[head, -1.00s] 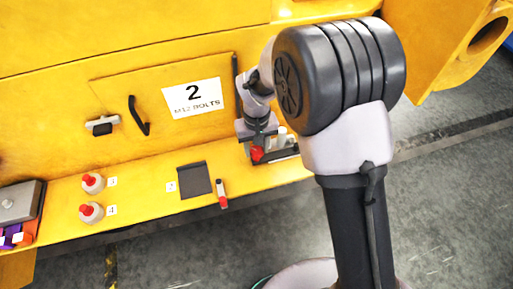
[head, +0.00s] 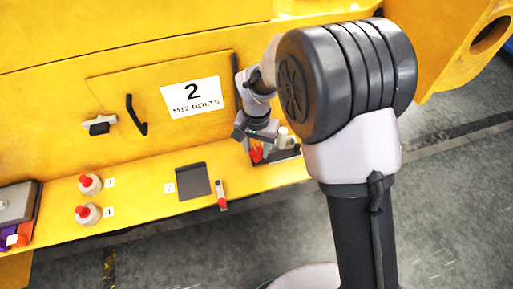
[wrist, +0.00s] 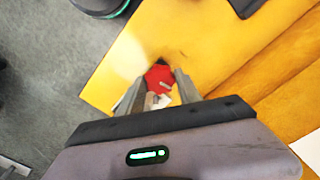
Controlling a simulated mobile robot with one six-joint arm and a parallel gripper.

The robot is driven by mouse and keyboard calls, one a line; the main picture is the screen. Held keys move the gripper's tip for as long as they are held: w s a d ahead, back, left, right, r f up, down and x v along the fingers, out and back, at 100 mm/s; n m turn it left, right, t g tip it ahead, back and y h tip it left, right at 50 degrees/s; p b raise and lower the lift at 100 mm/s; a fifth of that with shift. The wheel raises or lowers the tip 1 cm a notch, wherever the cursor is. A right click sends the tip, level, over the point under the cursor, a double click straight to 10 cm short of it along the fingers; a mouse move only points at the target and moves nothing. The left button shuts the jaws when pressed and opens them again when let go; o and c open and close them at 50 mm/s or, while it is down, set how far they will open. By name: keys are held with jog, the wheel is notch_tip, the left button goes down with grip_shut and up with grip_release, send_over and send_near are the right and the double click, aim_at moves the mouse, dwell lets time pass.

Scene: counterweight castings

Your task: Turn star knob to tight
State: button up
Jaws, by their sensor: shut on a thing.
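A red knob-like part (wrist: 160,79) shows between the fingertips of my gripper (wrist: 161,84) in the wrist view. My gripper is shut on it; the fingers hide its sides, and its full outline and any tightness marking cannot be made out. In the head view my gripper (head: 256,150) points down at the right end of the yellow ledge (head: 135,208), beside the yellow wall. The red part (head: 257,154) is partly hidden there by the gripper.
A dark tray-like fixture (head: 288,153) with pale upright pieces stands beside my gripper. On the ledge are two red-topped white bottles (head: 90,186) (head: 88,214), a dark square plate (head: 194,182) and a red-and-white stick (head: 221,195). A "2 M12 BOLTS" sign (head: 193,98) is on the wall.

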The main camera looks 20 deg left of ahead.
aim_at(257, 151)
dwell(0.4)
jog(key=o, duration=1.4)
jog(key=shift+c, duration=0.2)
notch_tip(257, 151, up, 18)
jog(key=p, duration=0.5)
jog(key=shift+f, duration=0.25)
jog(key=s+d+r+m+t+y+b, duration=0.1)
jog(key=s+d+r+t+b, duration=0.2)
jog(key=d, duration=0.6)
jog(key=s+d+r+m+y+b, duration=0.1)
jog(key=s+d+r+b, duration=0.2)
jog(key=s+d, duration=0.4)
jog(key=s+d+f+m+t+b, duration=0.1)
jog(key=s+d+f+t+b, duration=0.1)
jog(key=s+d, duration=0.4)
jog(key=shift+s+d+f+m+t, duration=0.25)
jog(key=shift+s+f+m+t, duration=0.15)
jog(key=shift+s+f, duration=0.35)
